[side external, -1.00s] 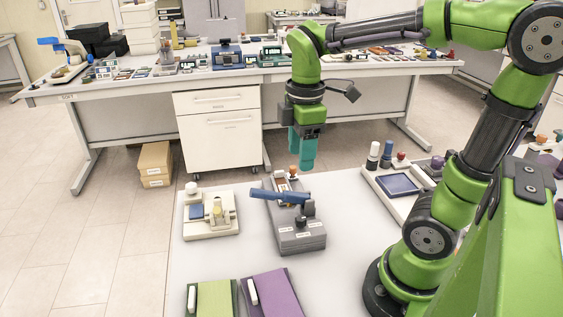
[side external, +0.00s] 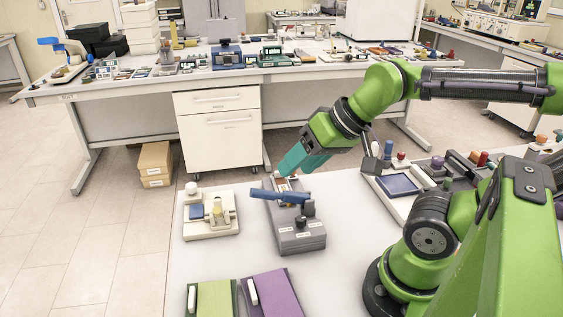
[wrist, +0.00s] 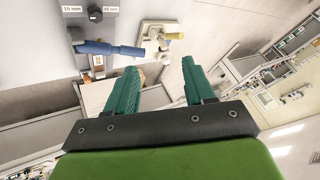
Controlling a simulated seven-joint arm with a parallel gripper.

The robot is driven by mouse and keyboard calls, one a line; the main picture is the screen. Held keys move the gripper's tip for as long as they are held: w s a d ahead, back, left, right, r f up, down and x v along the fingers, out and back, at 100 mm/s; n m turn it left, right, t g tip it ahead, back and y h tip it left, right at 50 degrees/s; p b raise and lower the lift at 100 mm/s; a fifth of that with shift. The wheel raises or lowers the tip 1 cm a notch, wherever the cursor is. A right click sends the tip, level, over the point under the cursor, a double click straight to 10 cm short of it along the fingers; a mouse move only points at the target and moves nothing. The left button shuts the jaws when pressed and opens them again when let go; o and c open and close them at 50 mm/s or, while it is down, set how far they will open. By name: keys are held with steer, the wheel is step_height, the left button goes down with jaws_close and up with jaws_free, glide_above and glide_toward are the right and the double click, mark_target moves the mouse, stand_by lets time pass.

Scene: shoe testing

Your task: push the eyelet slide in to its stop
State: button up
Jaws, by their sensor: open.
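A grey device (side external: 300,236) with a blue lever (side external: 281,196) across it stands on the white table. In the wrist view the device (wrist: 80,32) shows at upper left with its blue lever (wrist: 108,49) and white labels. An orange-brown part (wrist: 98,61) sits at its far end, likely the eyelet slide; I cannot tell how far in it is. My gripper (side external: 293,166) is tilted, its teal fingertips close to that far end and hiding part of it. In the wrist view my gripper (wrist: 159,66) is open and empty; the device is left of the fingers.
A cream fixture (side external: 211,214) with a blue pad stands left of the device. A green block (side external: 213,298) and a purple block (side external: 271,294) lie at the front. A tray with a blue pad (side external: 397,184) is to the right.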

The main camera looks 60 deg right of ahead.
steer(key=shift+c, duration=0.3)
